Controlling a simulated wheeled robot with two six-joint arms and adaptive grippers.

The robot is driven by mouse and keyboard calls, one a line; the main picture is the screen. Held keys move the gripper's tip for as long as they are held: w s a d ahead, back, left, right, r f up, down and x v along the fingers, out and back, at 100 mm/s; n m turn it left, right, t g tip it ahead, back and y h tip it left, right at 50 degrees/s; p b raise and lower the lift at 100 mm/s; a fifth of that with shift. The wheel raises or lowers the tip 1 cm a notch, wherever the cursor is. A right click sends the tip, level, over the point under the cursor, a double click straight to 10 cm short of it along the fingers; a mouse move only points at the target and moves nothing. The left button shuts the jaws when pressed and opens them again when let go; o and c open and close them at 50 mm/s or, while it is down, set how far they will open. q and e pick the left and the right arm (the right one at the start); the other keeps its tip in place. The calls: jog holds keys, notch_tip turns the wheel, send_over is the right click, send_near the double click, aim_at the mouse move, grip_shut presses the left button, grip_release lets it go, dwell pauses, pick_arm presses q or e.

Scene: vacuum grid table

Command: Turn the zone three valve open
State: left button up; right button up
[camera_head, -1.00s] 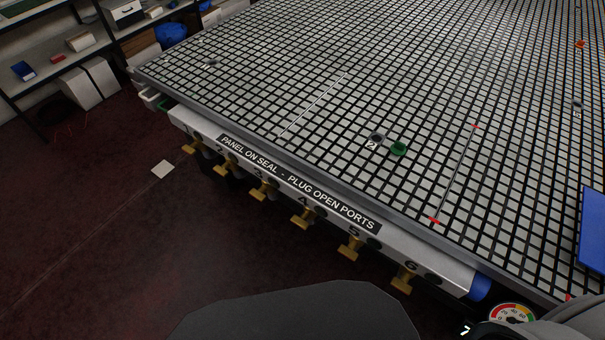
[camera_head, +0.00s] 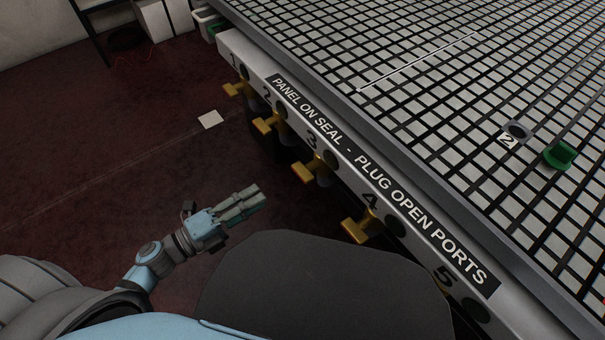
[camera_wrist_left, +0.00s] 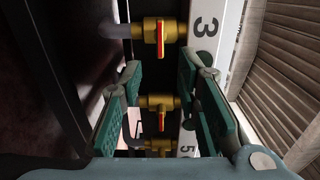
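The zone three valve (camera_head: 308,169) is a brass valve below the front rail of the table, by the printed 3. In the left wrist view the valve beside the 3 (camera_wrist_left: 162,36) is at the top, with a red-edged yellow handle lying along the picture's vertical. My left gripper (camera_head: 254,198) is in the air to the left of the valves in the head view, apart from valve three. In the wrist view its green-padded fingers (camera_wrist_left: 158,108) are spread wide with nothing between the pads. Two further valves show in the gap beyond them. My right gripper is out of view.
Neighbouring brass valves two (camera_head: 268,124) and four (camera_head: 357,228) hang close on either side along the rail (camera_head: 440,215).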

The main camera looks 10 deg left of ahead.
aim_at(298, 175)
pick_arm(q)
jog(key=x, duration=1.3)
jog(key=shift+w+d, duration=0.1)
jog(key=shift+w, duration=0.15)
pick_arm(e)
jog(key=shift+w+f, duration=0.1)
pick_arm(q)
grip_shut()
